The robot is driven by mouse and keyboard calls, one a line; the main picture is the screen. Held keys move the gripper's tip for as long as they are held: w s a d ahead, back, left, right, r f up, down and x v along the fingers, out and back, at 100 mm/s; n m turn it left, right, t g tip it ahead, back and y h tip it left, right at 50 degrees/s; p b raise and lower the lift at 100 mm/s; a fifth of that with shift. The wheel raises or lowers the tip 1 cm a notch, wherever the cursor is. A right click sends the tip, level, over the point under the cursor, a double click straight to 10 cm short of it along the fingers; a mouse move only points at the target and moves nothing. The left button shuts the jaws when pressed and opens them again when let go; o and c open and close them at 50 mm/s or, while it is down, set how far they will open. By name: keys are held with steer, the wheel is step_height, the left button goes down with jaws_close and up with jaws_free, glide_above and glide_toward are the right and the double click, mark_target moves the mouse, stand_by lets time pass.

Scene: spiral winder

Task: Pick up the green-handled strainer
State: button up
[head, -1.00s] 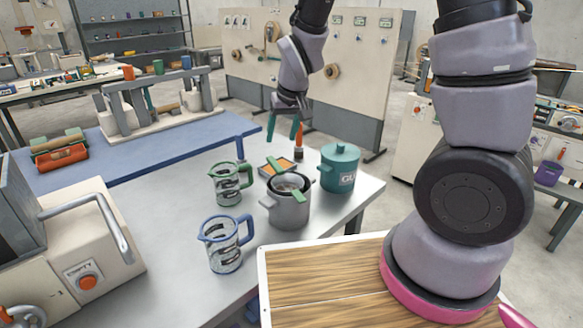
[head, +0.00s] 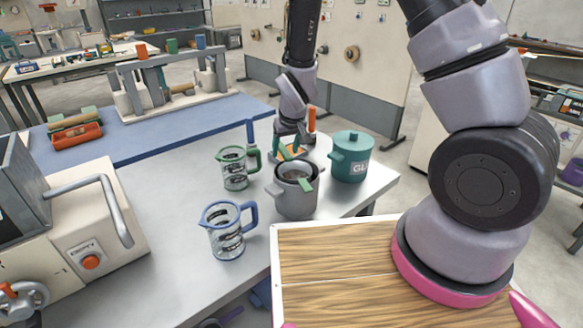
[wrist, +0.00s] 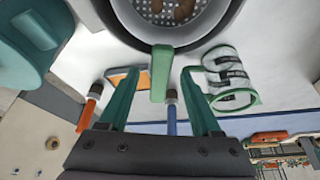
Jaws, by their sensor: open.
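The strainer (head: 293,172) sits in the mouth of a grey pot (head: 296,203) on the table. In the wrist view its perforated bowl (wrist: 153,14) is cut off at the top, with brownish shapes inside. A green handle (wrist: 160,72) reaches over the pot's dark rim toward my gripper (wrist: 160,76). A green piece (head: 304,186) also shows at the pot's front edge in the head view. My gripper is open, its two teal fingers on either side of the green handle in the wrist view; I cannot tell whether they are level with it. It holds nothing.
A lidded teal pot (head: 351,157) stands close right of the grey pot. A green-handled glass jug (head: 236,168) and a blue-handled one (head: 226,232) stand to the left. An orange tray (wrist: 117,77) with upright-handled tools lies behind.

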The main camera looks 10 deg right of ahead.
steer(key=shift+x, duration=1.15)
jaws_close()
